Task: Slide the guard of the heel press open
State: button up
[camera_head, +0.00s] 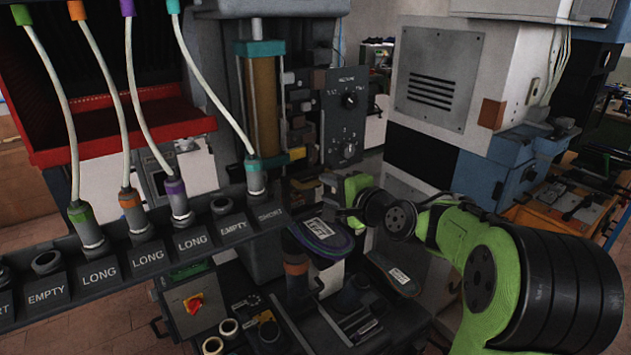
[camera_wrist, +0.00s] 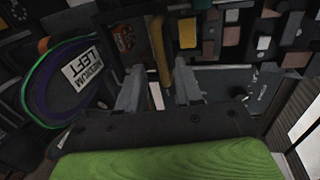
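The heel press (camera_head: 262,100) stands in the middle of the head view, with an amber cylinder, teal collars and a dark control panel (camera_head: 345,115). My gripper (camera_head: 342,207) is in front of it, low and right of the column, partly hidden by my wrist. In the wrist view my gripper (camera_wrist: 158,84) has its two grey fingers apart. A narrow yellow bar (camera_wrist: 159,50) shows between and beyond the fingertips; I cannot tell whether it touches them or is part of the guard. I cannot clearly make out the guard in either view.
A sole-shaped piece labelled "MEDIUM LEFT" (camera_wrist: 78,82) lies left of my fingers; it also shows in the head view (camera_head: 320,236). A rack (camera_head: 150,255) with hoses and labelled sockets crosses the left foreground. A grey machine cabinet (camera_head: 440,80) stands at right.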

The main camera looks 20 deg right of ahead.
aim_at(317, 184)
jog(key=x, duration=0.5)
jog(key=shift+a, duration=0.25)
jog(key=shift+w+f, duration=0.1)
jog(key=shift+w, duration=0.3)
jog(key=shift+s, duration=0.1)
grip_shut()
